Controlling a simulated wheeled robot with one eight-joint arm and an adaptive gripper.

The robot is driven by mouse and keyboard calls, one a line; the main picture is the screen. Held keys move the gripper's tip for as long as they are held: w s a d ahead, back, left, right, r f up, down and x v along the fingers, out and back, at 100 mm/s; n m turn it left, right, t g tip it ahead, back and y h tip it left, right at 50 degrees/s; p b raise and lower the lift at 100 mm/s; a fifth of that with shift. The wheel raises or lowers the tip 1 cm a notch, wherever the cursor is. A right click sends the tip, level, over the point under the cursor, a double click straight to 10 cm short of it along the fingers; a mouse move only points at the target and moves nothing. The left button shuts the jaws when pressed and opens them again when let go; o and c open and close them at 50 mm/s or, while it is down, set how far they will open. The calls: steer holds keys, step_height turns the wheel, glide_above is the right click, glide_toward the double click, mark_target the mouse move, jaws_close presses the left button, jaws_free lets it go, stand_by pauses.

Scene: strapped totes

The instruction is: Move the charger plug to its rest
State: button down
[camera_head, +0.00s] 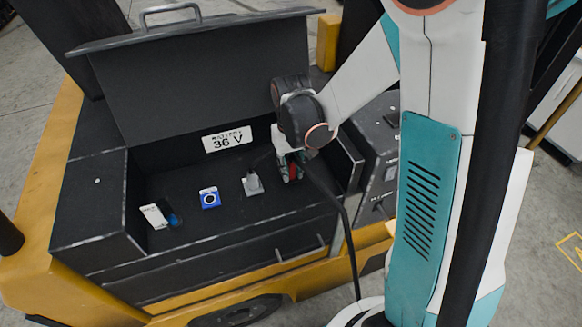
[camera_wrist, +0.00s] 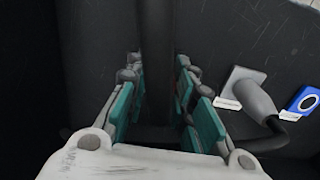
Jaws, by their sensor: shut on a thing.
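My gripper (camera_head: 290,168) is inside the open black battery box, at its right end. It also shows in the wrist view (camera_wrist: 160,80), with teal fingers on both sides of a thick black cable (camera_wrist: 156,45). It is shut on the charger plug, which is mostly hidden; a red part (camera_head: 293,173) shows between the fingers in the head view. The black cable (camera_head: 334,197) runs from there down over the box's front edge. A grey connector (camera_head: 252,185) with its own cable sits just left of my gripper, also in the wrist view (camera_wrist: 250,94). I cannot tell which thing is the rest.
A blue block with a white ring (camera_head: 210,198) and a white tag (camera_head: 153,216) beside a small blue piece lie farther left in the box. The raised lid (camera_head: 205,75) stands behind. A dark unit (camera_head: 375,150) adjoins the right side.

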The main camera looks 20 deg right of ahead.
steer(key=shift+r, duration=0.15)
steer(key=shift+r+p, duration=1.9)
steer(key=shift+r, duration=1)
